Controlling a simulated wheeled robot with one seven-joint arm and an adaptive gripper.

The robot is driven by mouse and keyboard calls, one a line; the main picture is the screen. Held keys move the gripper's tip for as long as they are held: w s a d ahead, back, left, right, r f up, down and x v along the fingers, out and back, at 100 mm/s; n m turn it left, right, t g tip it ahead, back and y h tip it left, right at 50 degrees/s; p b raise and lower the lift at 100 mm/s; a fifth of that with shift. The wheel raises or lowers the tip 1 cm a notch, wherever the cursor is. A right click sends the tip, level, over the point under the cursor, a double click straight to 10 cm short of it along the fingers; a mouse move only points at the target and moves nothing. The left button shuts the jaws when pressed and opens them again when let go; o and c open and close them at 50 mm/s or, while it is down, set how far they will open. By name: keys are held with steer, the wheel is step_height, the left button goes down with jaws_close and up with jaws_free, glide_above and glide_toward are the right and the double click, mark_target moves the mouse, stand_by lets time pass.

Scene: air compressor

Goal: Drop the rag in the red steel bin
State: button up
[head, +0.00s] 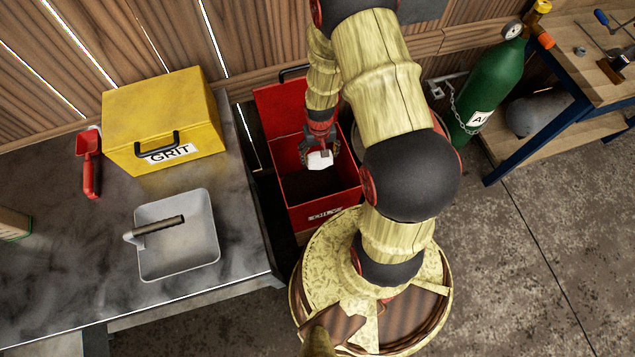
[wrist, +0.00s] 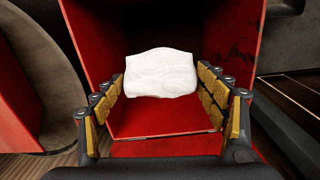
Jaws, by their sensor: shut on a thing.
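The rag (head: 320,160) is a small white bundle, and it fills the space between my fingertips in the wrist view (wrist: 160,72). My gripper (head: 319,154) is shut on it. The red steel bin (head: 352,198) stands on the floor beside the grey worktop, with its lid raised at the back. In the head view my gripper and the rag are over the bin's opening. The bin's red walls surround the rag in the wrist view (wrist: 240,30). My arm hides part of the bin's right side. I cannot tell how deep the rag hangs.
A yellow GRIT box (head: 150,110), a red scoop (head: 89,172) and a grey dustpan-like tray (head: 185,255) with a handle sit on the worktop (head: 60,260) at left. A green gas cylinder (head: 490,90) and a wooden bench (head: 590,60) stand at right. The floor at lower right is clear.

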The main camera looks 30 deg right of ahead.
steer(key=shift+f+b, duration=1.05)
steer(key=shift+f, duration=0.6)
steer(key=o, duration=1.3)
steer(key=shift+c, duration=0.2)
steer(key=shift+o, duration=0.4)
steer(key=shift+r, duration=0.15)
step_height(320, 180, up, 12)
steer(key=shift+f, duration=0.1)
